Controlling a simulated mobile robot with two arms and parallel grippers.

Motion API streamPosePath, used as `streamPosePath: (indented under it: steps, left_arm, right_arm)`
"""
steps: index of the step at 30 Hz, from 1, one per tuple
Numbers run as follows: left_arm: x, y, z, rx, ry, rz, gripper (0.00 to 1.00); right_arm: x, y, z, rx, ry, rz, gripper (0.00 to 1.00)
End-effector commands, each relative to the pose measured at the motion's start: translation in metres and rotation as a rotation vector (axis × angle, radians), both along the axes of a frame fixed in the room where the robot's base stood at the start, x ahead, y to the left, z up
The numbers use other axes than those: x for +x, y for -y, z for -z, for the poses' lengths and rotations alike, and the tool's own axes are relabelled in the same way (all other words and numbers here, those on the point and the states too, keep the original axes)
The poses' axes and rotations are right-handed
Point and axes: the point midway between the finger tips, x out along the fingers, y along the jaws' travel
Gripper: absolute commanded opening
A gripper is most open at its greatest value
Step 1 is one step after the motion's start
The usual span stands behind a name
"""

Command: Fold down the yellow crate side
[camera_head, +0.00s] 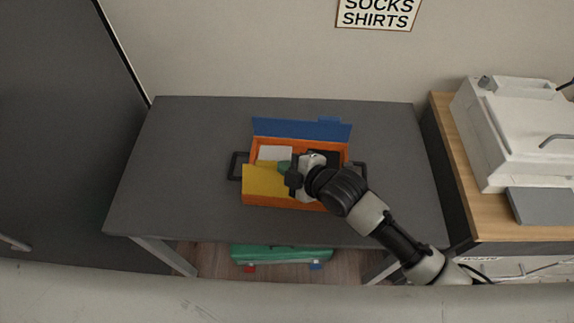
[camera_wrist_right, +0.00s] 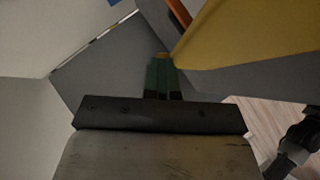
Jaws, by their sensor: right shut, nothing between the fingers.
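The orange crate (camera_head: 255,201) stands on the dark grey table. Its yellow side (camera_head: 262,181) is at the front and shows left of my arm; my arm hides its right part. I cannot tell its exact tilt. The yellow side also fills the upper right of the right wrist view (camera_wrist_right: 250,32). My right gripper (camera_head: 284,169) is over the crate, its green fingertips close to the yellow side's upper edge. In the right wrist view its fingers (camera_wrist_right: 161,77) are together and empty, next to the yellow panel; contact is unclear. My left gripper is not in view.
The crate's blue side (camera_head: 300,129) stands up at the back. A white item (camera_head: 275,153) and a dark item (camera_head: 327,157) lie inside. A white machine (camera_head: 520,125) stands on the right-hand desk. The grey table (camera_head: 180,165) is clear left of the crate.

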Motion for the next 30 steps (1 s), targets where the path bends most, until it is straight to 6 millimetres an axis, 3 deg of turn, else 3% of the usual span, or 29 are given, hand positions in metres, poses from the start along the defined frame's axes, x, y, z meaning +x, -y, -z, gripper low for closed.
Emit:
streamPosePath:
  steps: [13,30]
  left_arm:
    - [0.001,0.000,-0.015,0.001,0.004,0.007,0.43]
    - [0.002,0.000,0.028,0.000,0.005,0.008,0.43]
  right_arm:
    - [0.026,0.003,0.012,0.009,-0.277,0.002,0.00]
    - [0.052,0.003,0.047,0.042,-0.738,-0.001,0.00]
